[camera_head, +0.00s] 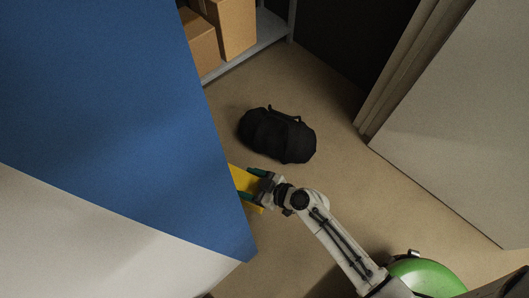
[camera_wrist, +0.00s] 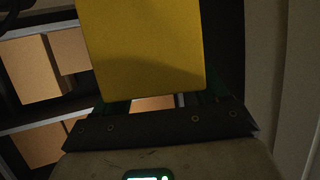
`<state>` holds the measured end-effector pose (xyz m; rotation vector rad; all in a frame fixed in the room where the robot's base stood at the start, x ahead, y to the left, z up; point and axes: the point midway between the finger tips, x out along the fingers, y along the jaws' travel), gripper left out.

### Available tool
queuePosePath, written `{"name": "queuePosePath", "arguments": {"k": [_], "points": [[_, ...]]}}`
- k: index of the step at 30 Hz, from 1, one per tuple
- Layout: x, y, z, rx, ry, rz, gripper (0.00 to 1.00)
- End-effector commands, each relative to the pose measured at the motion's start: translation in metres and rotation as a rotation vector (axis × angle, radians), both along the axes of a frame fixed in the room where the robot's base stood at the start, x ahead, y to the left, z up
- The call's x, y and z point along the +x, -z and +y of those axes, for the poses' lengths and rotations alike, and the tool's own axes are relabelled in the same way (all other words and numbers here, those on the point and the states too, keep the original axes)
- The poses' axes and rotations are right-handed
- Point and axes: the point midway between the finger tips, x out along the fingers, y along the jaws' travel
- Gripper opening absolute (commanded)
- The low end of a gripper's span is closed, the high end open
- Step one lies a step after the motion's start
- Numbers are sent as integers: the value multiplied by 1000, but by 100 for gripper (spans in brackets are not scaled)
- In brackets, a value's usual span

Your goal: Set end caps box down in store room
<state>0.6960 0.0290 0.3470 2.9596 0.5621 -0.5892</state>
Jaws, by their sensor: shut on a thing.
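A yellow box (camera_head: 243,184), which I take to be the end caps box, is partly hidden in the head view behind the blue surface at the left. My gripper (camera_head: 256,185) is shut on it and holds it out in front of my arm, above the tan floor. In the wrist view the yellow box (camera_wrist: 145,50) fills the upper middle, right in front of the gripper's dark base. The fingertips are hidden behind the box there. No writing on the box can be made out.
A black duffel bag (camera_head: 278,134) lies on the floor (camera_head: 335,165) beyond my gripper. A grey shelf (camera_head: 262,36) with cardboard boxes (camera_head: 235,25) stands at the back. A blue panel (camera_head: 110,100) is close at the left, a pale panel (camera_head: 460,120) at the right. Floor around the bag is clear.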

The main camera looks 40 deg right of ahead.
Motion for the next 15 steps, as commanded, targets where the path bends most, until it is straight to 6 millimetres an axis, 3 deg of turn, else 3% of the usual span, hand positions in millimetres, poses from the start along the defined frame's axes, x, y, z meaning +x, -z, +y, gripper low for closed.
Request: {"name": "queuePosePath", "arguments": {"k": [8,15], "points": [[-13,19,-7,0,-18,-2,2],[14,33,-12,-1,-16,-6,2]]}}
